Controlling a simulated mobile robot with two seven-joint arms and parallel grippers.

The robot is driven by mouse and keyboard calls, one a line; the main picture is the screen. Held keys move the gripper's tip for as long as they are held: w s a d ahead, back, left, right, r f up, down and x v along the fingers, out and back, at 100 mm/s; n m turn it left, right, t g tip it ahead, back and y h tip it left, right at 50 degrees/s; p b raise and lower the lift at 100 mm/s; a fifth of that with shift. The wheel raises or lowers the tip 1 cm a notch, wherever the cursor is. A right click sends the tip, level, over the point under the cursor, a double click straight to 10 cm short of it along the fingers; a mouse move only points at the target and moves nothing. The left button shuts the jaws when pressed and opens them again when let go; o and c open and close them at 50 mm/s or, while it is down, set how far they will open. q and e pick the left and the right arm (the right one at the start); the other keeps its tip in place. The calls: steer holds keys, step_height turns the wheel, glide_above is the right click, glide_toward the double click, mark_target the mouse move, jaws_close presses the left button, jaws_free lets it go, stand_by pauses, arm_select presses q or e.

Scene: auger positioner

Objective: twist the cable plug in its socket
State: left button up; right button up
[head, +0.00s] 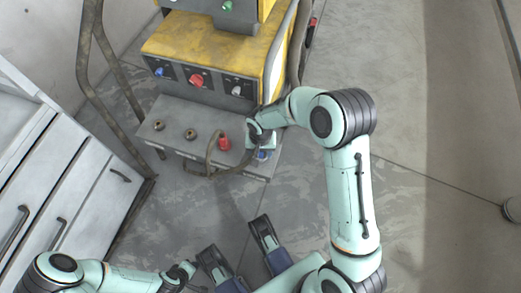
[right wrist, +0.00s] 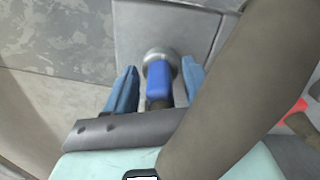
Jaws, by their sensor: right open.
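The blue cable plug (right wrist: 159,80) sits in a round metal socket (right wrist: 160,57) in the right wrist view. The open fingers of my right gripper (right wrist: 154,90) stand on either side of it, with small gaps visible. In the head view the blue plug (head: 263,155) is at the right end of a low grey box (head: 185,115), partly hidden by my right gripper (head: 260,148). A thick brown cable (right wrist: 245,85) crosses the right of the wrist view; it loops along the box front in the head view (head: 212,158). My left arm is at the lower left; its jaw state is unclear.
A red plug (head: 224,143) and two bare round sockets (head: 190,134) are on the box. A yellow machine (head: 205,45) with knobs rises behind. A metal rail (head: 104,70) and white drawers (head: 65,175) stand left.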

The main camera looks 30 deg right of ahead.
jaws_close()
steer(key=n+p, duration=0.1)
steer(key=n, duration=0.3)
steer(key=shift+d, duration=0.15)
steer(key=shift+n, duration=0.6)
steer(key=n+p, duration=0.1)
steer(key=n, duration=0.2)
steer(key=shift+d+r+n, duration=0.1)
steer(key=shift+n, duration=1)
steer(key=shift+o, duration=0.4)
jaws_free()
